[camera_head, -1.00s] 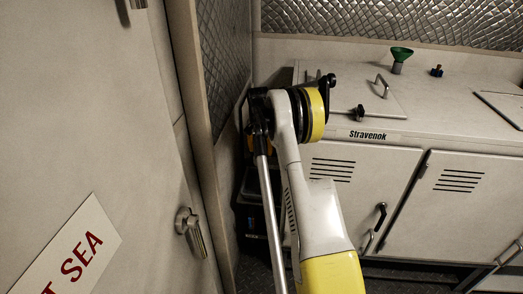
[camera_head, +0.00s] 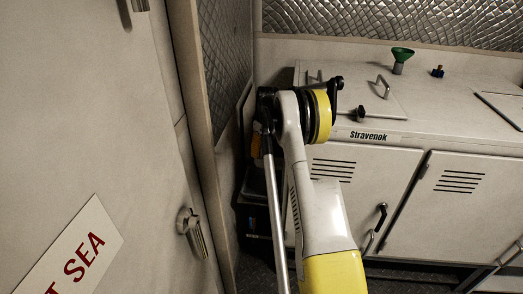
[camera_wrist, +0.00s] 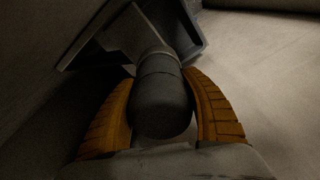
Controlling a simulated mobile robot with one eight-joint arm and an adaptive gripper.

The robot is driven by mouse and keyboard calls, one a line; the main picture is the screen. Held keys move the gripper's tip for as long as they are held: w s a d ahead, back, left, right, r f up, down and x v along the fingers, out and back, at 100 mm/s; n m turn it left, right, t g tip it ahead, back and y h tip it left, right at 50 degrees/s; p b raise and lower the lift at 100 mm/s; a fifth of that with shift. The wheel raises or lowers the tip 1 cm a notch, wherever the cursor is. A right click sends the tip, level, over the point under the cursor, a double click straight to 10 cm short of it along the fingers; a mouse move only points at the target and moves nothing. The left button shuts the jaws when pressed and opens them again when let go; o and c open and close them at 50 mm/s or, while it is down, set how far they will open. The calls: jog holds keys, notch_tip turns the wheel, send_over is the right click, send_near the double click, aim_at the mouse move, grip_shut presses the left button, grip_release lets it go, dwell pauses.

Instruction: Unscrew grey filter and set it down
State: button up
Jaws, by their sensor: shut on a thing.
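In the wrist view the grey filter (camera_wrist: 161,97), a dark rounded cylinder, sits between the two ribbed orange fingers of my gripper (camera_wrist: 163,112). The fingers close around its sides. Its far end meets a dark housing or bracket (camera_wrist: 190,38); whether it is still threaded there I cannot tell. In the head view my arm reaches toward the corner left of the cabinet, and it hides the filter. Only a small orange part of my gripper (camera_head: 256,141) shows behind the arm there.
The white Stravenok cabinet (camera_head: 375,165) stands to the right, with a green funnel (camera_head: 402,54) and a small dark fitting (camera_head: 437,72) on top. A quilted wall panel (camera_head: 226,60) and a pale door (camera_head: 90,130) close in the left side. A dark case (camera_head: 254,215) stands low in the corner.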

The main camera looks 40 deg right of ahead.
jog(key=o, duration=1.3)
jog(key=shift+w+a, duration=0.15)
jog(key=shift+w, duration=0.05)
jog(key=m, duration=0.4)
jog(key=shift+s+d+m+h, duration=0.1)
jog(key=shift+d+m+h, duration=0.1)
jog(key=shift+m+h, duration=0.1)
jog(key=m, duration=0.3)
jog(key=shift+d, duration=0.1)
jog(key=m, duration=0.5)
jog(key=m+h, duration=0.1)
jog(key=m, duration=0.1)
jog(key=shift+s+d+g, duration=0.1)
jog(key=shift+d+g, duration=0.15)
jog(key=shift+g, duration=0.15)
jog(key=c, duration=1.3)
